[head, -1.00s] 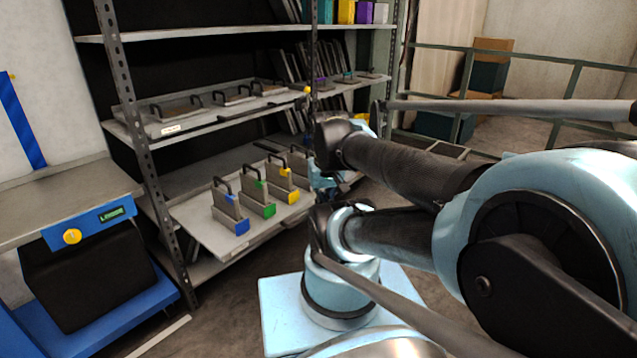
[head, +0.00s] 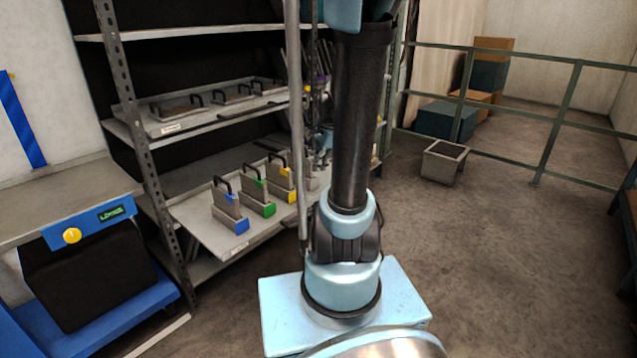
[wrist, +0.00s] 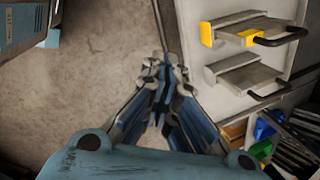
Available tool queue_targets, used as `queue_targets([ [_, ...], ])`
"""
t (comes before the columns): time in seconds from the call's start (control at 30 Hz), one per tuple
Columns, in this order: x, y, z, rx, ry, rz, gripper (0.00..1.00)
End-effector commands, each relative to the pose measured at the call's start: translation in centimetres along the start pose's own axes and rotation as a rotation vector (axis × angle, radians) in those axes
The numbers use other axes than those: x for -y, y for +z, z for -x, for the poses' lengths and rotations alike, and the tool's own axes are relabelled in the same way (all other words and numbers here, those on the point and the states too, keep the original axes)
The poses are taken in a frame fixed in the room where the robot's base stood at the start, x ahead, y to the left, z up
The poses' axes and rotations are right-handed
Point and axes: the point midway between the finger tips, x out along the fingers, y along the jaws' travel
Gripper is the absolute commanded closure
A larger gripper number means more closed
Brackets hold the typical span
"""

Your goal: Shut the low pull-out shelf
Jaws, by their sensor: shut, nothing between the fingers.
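The low pull-out shelf (head: 190,216) stands pulled out from the rack, below a middle shelf. It bears a row of dies with black handles: a blue-ended one (head: 230,212), a green-ended one (head: 257,199), a yellow-ended one (head: 281,183), and one more partly hidden behind my arm. In the wrist view the shelf's pale surface (wrist: 191,48) is at the right, with a yellow-ended die (wrist: 238,30) and a grey one (wrist: 245,75). My gripper (wrist: 165,62) is shut and empty, over bare floor just left of the shelf's edge; any contact cannot be told. My arm mostly hides it in the head view.
The rack's upright post (head: 150,165) stands left of the shelf. A blue bench (head: 90,225) is at the far left. A grey bin (head: 444,162) and a green railing (head: 560,125) are at the right. The floor between is clear.

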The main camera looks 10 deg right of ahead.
Motion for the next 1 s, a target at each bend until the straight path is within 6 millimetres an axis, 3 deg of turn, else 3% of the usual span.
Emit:
queue_targets([
  [0.2,4.1,-3.4,-2.5,0.029,-0.019,-0.333,1.0],
  [0.5,8.4,-8.6,-6.9,0.076,-0.035,-0.782,1.0],
  [0.73,10.1,-11.5,-9.7,0.106,-0.038,-1.025,1.0],
  [1.0,10.6,-12.3,-11.1,0.117,-0.037,-1.106,1.0],
])
